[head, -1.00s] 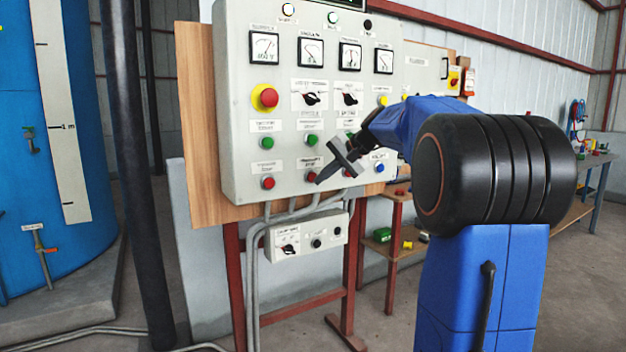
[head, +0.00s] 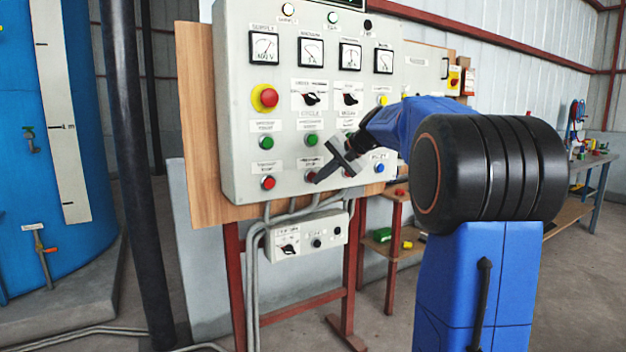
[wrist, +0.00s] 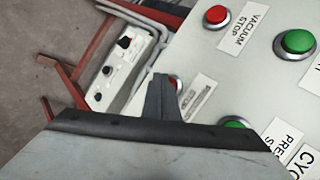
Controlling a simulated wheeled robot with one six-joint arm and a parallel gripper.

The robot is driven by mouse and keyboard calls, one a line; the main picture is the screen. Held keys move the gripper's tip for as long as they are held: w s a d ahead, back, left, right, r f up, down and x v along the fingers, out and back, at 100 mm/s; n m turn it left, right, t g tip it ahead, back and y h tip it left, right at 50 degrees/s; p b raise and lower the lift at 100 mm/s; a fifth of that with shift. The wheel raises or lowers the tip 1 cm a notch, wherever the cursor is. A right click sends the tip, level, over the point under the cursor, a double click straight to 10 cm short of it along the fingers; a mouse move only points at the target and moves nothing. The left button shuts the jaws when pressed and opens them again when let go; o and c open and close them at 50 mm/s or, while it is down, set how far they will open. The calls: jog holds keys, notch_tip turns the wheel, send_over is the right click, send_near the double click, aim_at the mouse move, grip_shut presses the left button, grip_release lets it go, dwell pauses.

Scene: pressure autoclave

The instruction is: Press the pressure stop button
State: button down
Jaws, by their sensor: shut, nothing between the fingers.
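The pressure stop button is a red round button (head: 310,175) in the lower row of the grey control panel (head: 236,120). In the head view the tip of my gripper (head: 317,181) partly covers it. In the wrist view the button (wrist: 174,82) shows beside my gripper's finger (wrist: 162,100), which hides part of it. A white label (wrist: 198,97) lies next to it. My gripper is shut and empty, pointing at the panel. I cannot tell whether the fingertip touches the button.
The red vacuum stop button (wrist: 217,16) and green buttons (wrist: 295,42) (wrist: 235,122) sit close by. A yellow-ringed red button (head: 265,97) is higher up. A small switch box (head: 306,235) and grey conduits hang below the panel.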

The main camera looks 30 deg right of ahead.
jog(key=shift+w, duration=0.5)
dwell(0.6)
jog(key=shift+s, duration=0.9)
jog(key=s, duration=0.5)
jog(key=shift+d, duration=0.1)
dwell(0.5)
dwell(0.6)
